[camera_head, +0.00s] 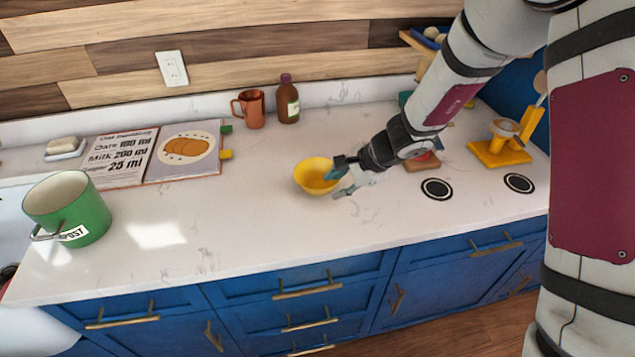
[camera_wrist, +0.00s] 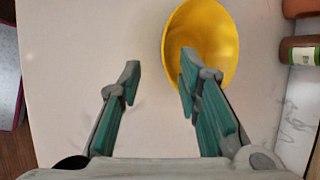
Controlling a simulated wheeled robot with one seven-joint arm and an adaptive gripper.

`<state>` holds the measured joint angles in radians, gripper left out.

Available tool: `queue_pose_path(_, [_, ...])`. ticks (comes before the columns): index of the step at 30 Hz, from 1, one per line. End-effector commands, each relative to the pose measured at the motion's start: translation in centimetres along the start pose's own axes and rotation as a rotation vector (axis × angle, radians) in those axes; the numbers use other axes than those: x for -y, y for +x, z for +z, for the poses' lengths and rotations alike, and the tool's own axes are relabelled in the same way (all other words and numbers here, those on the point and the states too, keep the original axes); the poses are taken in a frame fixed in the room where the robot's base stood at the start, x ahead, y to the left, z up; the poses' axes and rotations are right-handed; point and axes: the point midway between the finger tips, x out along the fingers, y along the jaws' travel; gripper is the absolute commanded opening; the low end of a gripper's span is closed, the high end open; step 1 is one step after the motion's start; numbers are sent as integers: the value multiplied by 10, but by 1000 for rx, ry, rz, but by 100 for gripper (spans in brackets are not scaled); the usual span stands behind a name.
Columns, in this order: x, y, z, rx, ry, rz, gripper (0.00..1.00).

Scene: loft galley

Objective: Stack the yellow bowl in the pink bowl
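The yellow bowl (camera_head: 312,172) stands upright on the white counter near its middle and looks empty. It also shows in the wrist view (camera_wrist: 215,40), at the upper right. My gripper (camera_head: 337,183) is at the bowl's right side, with its fingers apart. In the wrist view my gripper (camera_wrist: 160,68) is open, with bare counter between the fingers. The right finger overlaps the bowl's near left rim, and the left finger is outside the bowl. I cannot tell whether the finger touches the rim. I cannot make out a pink bowl in either view.
A green pot (camera_head: 85,215) stands at the left, near an open recipe book (camera_head: 150,155). An orange mug (camera_head: 250,108) and a brown bottle (camera_head: 288,100) stand behind the bowl. Round black-and-white coasters (camera_head: 436,189) lie at the right. The front counter is clear.

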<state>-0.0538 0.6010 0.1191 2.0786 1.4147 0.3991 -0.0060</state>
Motion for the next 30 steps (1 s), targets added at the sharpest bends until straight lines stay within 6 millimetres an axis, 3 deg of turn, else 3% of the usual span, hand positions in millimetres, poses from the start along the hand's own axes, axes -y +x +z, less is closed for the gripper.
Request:
queue_pose_path(8, [1, 18, 1, 1, -1, 1, 31])
queue_pose_path(18, [7, 58, 3, 2, -1, 2, 31])
queue_pose_path(28, [7, 64, 2, 1, -1, 1, 31])
queue_pose_path(30, [7, 64, 2, 1, -1, 1, 16])
